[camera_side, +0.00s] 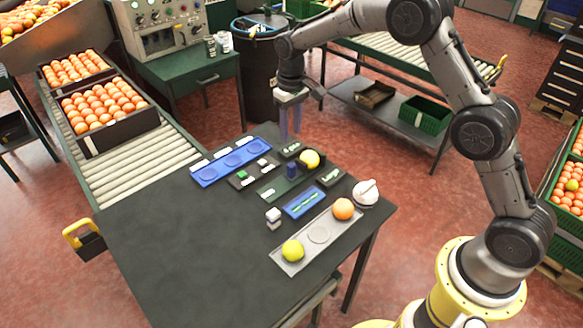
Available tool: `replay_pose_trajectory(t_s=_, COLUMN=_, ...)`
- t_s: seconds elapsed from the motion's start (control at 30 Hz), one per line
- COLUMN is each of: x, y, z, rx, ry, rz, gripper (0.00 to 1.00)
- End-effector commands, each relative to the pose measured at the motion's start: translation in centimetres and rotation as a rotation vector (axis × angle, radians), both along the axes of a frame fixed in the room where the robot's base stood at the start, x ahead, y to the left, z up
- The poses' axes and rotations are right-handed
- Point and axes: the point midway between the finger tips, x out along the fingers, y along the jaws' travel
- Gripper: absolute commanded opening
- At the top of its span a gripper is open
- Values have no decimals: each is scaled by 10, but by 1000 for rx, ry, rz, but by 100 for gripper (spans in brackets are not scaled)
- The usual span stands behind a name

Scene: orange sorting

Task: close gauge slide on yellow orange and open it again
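A yellow orange (311,157) sits on the dark gauge near the table's far edge. A small dark-blue upright block (292,170), which looks like the gauge slide, stands just left of the fruit; whether they touch I cannot tell. The dark green gauge base (272,190) lies flat to the left of the block. My gripper (290,132) points down at the table's far edge, above and slightly left of the yellow orange. Its two fingers are apart with nothing between them. No part of it visibly touches the gauge.
A grey tray (319,236) holds a yellow-green fruit (293,251) and an orange one (342,208). The table's left front is clear.

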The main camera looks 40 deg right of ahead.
Motion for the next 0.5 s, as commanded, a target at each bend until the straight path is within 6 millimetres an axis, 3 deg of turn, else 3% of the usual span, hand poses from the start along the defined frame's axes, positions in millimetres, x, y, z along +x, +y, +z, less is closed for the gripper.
replay_pose_trajectory(t_s=0.27, x=-2, y=0, z=-33, rx=0, ry=14, rz=1, gripper=40)
replay_pose_trajectory(t_s=0.5, x=-2, y=0, z=-80, rx=0, ry=14, rz=1, gripper=40)
